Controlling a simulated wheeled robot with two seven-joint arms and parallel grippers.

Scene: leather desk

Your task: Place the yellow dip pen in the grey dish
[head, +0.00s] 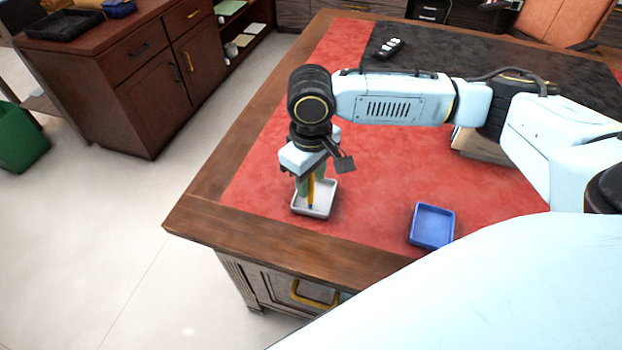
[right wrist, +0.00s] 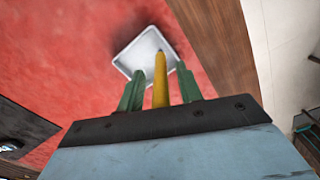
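The grey dish (head: 326,211) is a shallow square tray on the red mat, near the desk's front left corner. It also shows in the right wrist view (right wrist: 128,62). My right gripper (head: 311,183) points down over it, its green fingers spread. The yellow dip pen (head: 311,192) stands roughly upright between them, dark tip down over the dish. In the right wrist view, the pen (right wrist: 160,88) has a narrow gap on each side to the fingers of my gripper (right wrist: 160,80). Whether its tip touches the dish floor is unclear. My left gripper is out of view.
A blue square tray (head: 432,226) sits to the right of the dish on the red mat (head: 385,180). A dark object with white parts (head: 388,48) lies at the back. Books (head: 482,147) are partly hidden under my right arm. The desk's wooden edge (head: 200,205) is close on the left.

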